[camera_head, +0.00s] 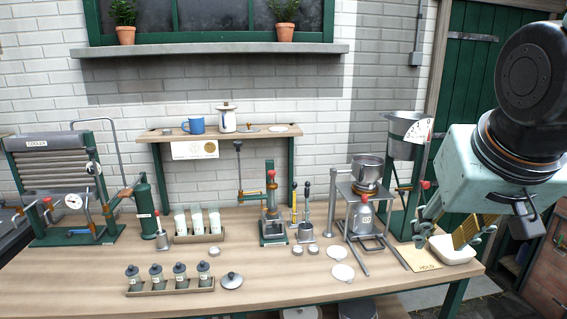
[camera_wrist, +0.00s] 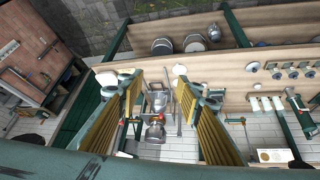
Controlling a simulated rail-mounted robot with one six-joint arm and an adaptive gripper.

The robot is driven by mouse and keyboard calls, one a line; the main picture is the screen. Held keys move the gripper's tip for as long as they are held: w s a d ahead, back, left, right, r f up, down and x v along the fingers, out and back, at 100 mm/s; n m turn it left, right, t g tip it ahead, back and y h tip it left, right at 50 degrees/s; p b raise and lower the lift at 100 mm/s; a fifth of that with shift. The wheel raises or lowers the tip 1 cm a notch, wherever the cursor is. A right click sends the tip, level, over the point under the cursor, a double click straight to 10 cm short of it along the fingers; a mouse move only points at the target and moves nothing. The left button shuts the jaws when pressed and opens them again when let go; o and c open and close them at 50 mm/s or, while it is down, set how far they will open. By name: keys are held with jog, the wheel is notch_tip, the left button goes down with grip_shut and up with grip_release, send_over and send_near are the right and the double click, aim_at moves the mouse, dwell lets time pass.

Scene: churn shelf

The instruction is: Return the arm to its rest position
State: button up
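My gripper (camera_head: 443,230) is at the right of the head view, in front of the bench's right end. In the wrist view its two yellow-padded fingers (camera_wrist: 158,82) stand apart with nothing held between them. Beyond the gap, the steel pot stand (camera_wrist: 157,105) shows, but it is well away from the fingers. In the head view the gripper partly covers the white dish (camera_head: 455,252) and the HOLD card (camera_head: 418,257); I cannot judge the exact gap to them.
The wooden bench (camera_head: 190,297) holds a cooler unit (camera_head: 50,170), a rack of white-filled glasses (camera_head: 205,237), a row of lidded jars (camera_head: 170,285), a green press (camera_head: 271,215) and a pot on a stand (camera_head: 366,172). A shelf (camera_head: 165,136) carries a blue mug (camera_head: 194,125) and a white lidded jar (camera_head: 227,120).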

jog(key=s+a+f+n+g, duration=0.1)
jog(key=s+a, duration=0.2)
jog(key=s, duration=0.6)
jog(key=s+a+f+n+g+y, duration=0.1)
jog(key=s+a, duration=0.3)
jog(key=s, duration=0.5)
jog(key=shift+f+y+b, duration=0.3)
jog(key=shift+f+b, duration=0.1)
jog(key=shift+f, duration=0.15)
